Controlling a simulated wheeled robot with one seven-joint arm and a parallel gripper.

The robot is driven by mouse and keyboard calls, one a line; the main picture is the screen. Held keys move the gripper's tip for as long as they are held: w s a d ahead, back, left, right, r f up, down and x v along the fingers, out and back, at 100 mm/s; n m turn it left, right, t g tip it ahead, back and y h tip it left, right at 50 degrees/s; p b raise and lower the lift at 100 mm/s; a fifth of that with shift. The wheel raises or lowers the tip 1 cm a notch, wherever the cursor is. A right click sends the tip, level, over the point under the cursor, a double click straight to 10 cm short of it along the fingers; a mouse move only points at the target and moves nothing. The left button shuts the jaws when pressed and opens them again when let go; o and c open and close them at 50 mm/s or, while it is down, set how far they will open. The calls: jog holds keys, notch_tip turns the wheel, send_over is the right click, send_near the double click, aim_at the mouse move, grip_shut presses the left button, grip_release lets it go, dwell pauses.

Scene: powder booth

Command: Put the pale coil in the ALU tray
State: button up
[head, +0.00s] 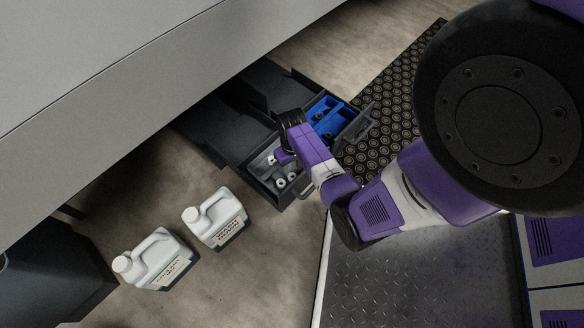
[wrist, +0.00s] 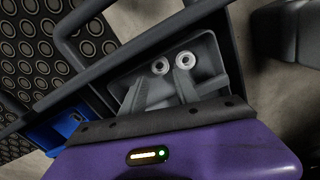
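An open dark drawer (head: 268,188) under the grey cabinet holds a grey tray (wrist: 207,47) and blue trays (head: 322,107). Two small pale round pieces with dark centres lie in the grey tray, a left one (wrist: 160,67) and a right one (wrist: 185,60). They also show in the head view, at the drawer's near end. I cannot tell which is the pale coil. My gripper (wrist: 161,80) reaches over the grey tray with its two fingers apart and nothing seen between them. The pieces show just beyond the fingertips. No ALU label is readable.
The drawer's wall and handle (head: 308,192) stand beside my gripper. Dark items sit in the blue trays. Two white jugs, one nearer the drawer (head: 216,219) and one farther left (head: 157,259), stand on the floor. A black studded mat (head: 393,98) lies to the right.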

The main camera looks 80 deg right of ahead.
aim_at(292, 174)
notch_tip(292, 174, up, 6)
jog(key=p, duration=0.2)
jog(key=shift+r+p, duration=0.2)
jog(key=shift+p, duration=0.15)
